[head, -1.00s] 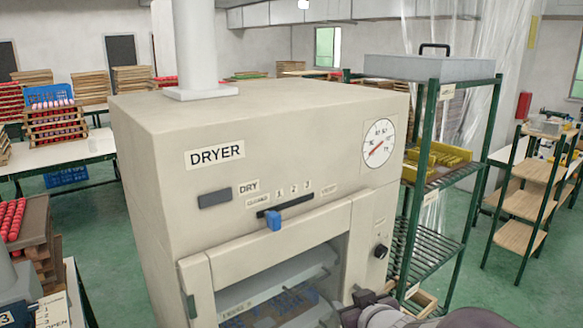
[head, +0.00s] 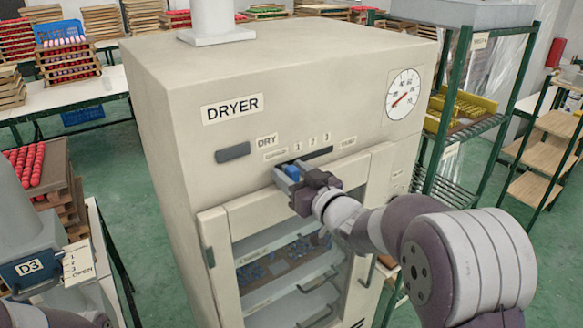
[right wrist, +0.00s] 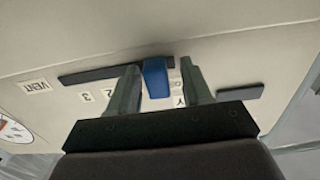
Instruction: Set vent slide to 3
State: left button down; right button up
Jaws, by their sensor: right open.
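The vent slide is a blue knob (head: 292,171) on a dark horizontal slot (head: 318,154) in the dryer's front. It sits toward the slot's left end, near the "closed" label and left of the 1, 2, 3 labels. My right gripper (head: 289,177) is at the knob, its fingers open on either side of it. In the right wrist view, turned over, the blue knob (right wrist: 155,80) stands between the two fingers (right wrist: 160,68), with a gap clearest on its right. Labels 3 and 2 show left of the fingers; 1 is hidden. My left gripper is out of view.
The cream dryer (head: 170,120) has a dial gauge (head: 403,94) at right and a glass-fronted door frame (head: 215,262) below the slot. A green shelf rack (head: 458,110) stands close on its right. A dark plate (head: 232,152) lies left of the slot.

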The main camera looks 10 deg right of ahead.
aim_at(328, 149)
jog(key=shift+s, duration=0.1)
jog(key=shift+d, duration=0.1)
jog(key=shift+w+f, duration=0.1)
jog(key=shift+w, duration=0.25)
jog(key=shift+c, duration=0.9)
jog(key=c, duration=0.5)
grip_shut()
jog(key=w+d, duration=0.1)
jog(key=d, duration=0.3)
jog(key=w+d+p, duration=0.1)
jog(key=d, duration=0.2)
jog(key=w+d, duration=0.2)
jog(key=d, duration=0.2)
jog(key=shift+w+d+r+p, duration=0.1)
jog(key=shift+d+r+p, duration=0.1)
jog(key=shift+d+p, duration=0.15)
jog(key=shift+a+r, duration=0.1)
jog(key=shift+a, duration=0.15)
jog(key=o, duration=0.7)
grip_release()
jog(key=shift+d, duration=0.35)
